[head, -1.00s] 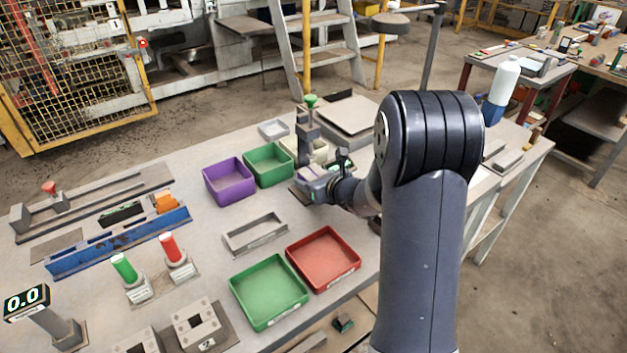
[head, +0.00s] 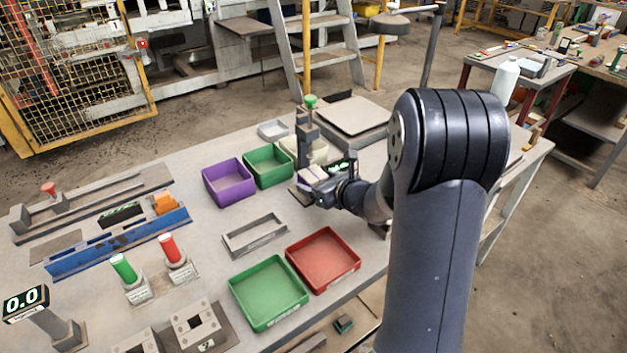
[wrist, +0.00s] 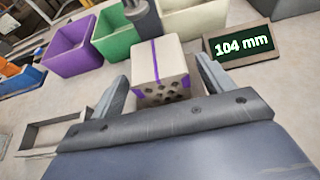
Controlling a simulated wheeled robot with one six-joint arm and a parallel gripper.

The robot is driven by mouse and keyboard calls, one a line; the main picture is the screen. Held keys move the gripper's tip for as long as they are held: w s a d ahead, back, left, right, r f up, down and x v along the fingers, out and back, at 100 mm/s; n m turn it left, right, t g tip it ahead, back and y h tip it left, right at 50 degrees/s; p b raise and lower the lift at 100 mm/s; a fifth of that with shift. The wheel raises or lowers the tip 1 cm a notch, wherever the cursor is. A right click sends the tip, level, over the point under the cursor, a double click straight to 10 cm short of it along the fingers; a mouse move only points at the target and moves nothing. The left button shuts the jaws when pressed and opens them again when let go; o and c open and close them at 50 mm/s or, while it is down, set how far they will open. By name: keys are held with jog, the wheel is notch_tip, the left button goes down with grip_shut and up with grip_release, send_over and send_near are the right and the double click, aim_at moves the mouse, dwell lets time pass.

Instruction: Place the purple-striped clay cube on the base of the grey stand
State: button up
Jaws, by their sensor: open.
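The purple-striped clay cube (wrist: 160,66) is cream with a purple stripe over its top and holes in its near face. It stands upright between the tips of my gripper (wrist: 160,76), with gaps showing beside the fingers. In the head view the cube (head: 312,174) sits low at the foot of the grey stand (head: 306,128), a post with a green knob. The base under it is mostly hidden. My gripper (head: 326,190) is open at the cube's near right side. In the wrist view the stand's post (wrist: 144,20) rises behind the cube.
A display reading 104 mm (wrist: 240,44) stands right of the cube. A purple bin (head: 229,183) and a green bin (head: 268,166) are to the left. A grey frame (head: 255,236), a red tray (head: 323,260) and a green tray (head: 268,293) lie nearer.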

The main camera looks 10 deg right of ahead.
jog(key=v, duration=0.9)
